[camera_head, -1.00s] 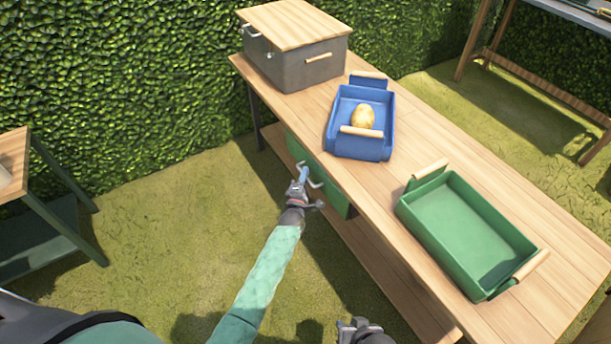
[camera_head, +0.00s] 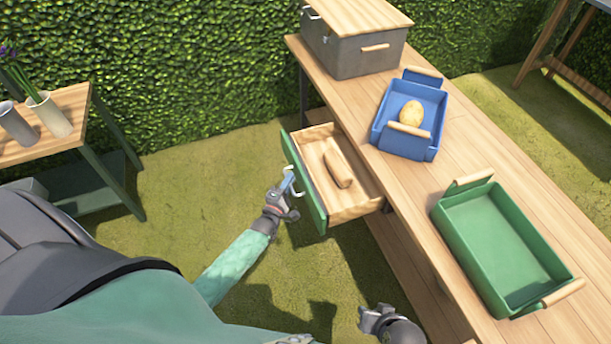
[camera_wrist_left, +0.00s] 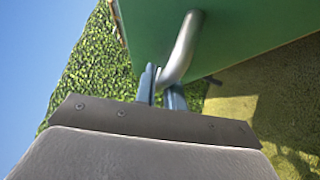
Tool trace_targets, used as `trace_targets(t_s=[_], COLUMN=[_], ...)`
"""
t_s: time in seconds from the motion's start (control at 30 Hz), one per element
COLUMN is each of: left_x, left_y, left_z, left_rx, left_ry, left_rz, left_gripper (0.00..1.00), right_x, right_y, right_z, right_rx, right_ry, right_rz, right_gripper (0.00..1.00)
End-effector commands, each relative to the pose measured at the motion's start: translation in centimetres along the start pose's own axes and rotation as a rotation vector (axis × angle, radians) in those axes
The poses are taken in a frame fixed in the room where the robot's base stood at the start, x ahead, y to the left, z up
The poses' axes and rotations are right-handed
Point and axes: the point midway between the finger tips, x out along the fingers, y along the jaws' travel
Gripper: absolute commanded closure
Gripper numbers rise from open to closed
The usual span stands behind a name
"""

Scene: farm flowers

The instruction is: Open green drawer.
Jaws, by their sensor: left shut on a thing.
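The green drawer (camera_head: 305,183) stands pulled out from under the wooden table, its wooden inside showing. A long brownish thing (camera_head: 338,165) lies in it; I cannot tell what it is. My left gripper (camera_head: 288,184) is shut on the drawer's metal handle (camera_head: 292,178). In the left wrist view the gripper's fingers (camera_wrist_left: 160,88) are around the handle (camera_wrist_left: 181,48) on the green front (camera_wrist_left: 225,30). My right gripper (camera_head: 366,318) is low in the head view, apart from the drawer; its jaws are too unclear to read.
On the table (camera_head: 395,187) stand a blue tray (camera_head: 386,135) with a potato-like thing (camera_head: 411,113), an empty green tray (camera_head: 500,245) and a grey box (camera_head: 365,57) with a wooden lid. A side table (camera_head: 75,105) with vases (camera_head: 48,115) is at left. Grass lies between.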

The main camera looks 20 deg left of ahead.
Motion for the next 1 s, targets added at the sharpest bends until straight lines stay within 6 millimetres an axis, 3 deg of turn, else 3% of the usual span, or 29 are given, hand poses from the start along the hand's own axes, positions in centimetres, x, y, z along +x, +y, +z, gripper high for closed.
trace_targets(t_s=[0.23,0.7,0.73,0.83,1.0], left_x=[-1.7,-2.0,-2.0,-2.0,-2.0], left_y=[0.4,0.5,0.5,0.5,0.5], left_z=[-1.7,-2.1,-2.1,-2.1,-2.0], left_rx=[-0.001,-0.001,-0.001,-0.001,-0.001], left_ry=[0.000,0.001,0.001,0.000,0.000], left_rz=[-0.001,-0.001,0.000,0.000,0.000], left_gripper=[1.00,1.00,0.85,0.67,0.67], right_x=[0.0,0.1,0.1,0.1,0.1], right_y=[-0.1,0.0,0.0,0.0,0.1], right_z=[0.6,0.1,0.1,-0.1,-0.3], right_rx=[0.002,0.000,0.000,-0.001,-0.002], right_ry=[-0.013,-0.006,-0.005,-0.002,0.000], right_rz=[-0.001,0.000,0.000,0.001,0.001], right_gripper=[0.71,0.71,0.71,0.71,0.71])
